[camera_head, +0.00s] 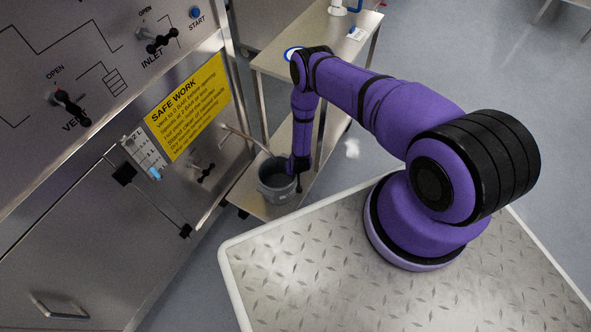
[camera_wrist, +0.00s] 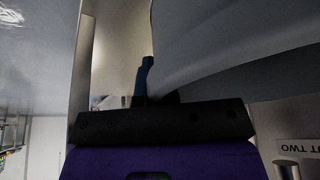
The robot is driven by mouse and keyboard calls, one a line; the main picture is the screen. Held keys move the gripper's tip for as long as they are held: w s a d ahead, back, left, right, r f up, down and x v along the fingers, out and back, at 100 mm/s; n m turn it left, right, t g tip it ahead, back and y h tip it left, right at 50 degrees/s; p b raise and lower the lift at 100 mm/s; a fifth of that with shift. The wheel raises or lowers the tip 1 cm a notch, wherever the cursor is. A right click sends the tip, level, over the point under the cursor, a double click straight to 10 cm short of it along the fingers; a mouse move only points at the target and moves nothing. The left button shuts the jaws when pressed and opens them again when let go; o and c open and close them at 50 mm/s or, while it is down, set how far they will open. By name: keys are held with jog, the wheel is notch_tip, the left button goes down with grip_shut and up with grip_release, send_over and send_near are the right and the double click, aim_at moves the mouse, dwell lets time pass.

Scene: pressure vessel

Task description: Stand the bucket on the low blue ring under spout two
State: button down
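The grey bucket (camera_head: 277,185) is at the lower shelf beside the steel cabinet, its open top facing up in the head view. The spout (camera_head: 244,138), a thin pipe from the cabinet, ends over or near its rim. My gripper (camera_head: 298,182) is at the bucket's right side. In the wrist view a dark blue finger (camera_wrist: 144,78) lies against the large grey bucket wall (camera_wrist: 225,45), near the palm's middle; the other finger is mostly hidden. It looks shut on the rim. The low blue ring does not show. I cannot tell whether the bucket rests on the shelf.
The lower shelf (camera_head: 250,195) is narrow, with table legs close by. An upside-down label ending "TWO" (camera_wrist: 298,148) shows in the wrist view.

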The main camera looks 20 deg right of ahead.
jog(key=shift+f, duration=0.2)
jog(key=c, duration=1.4)
grip_release()
jog(key=shift+r, duration=0.1)
jog(key=v, duration=1.2)
jog(key=shift+r, duration=0.1)
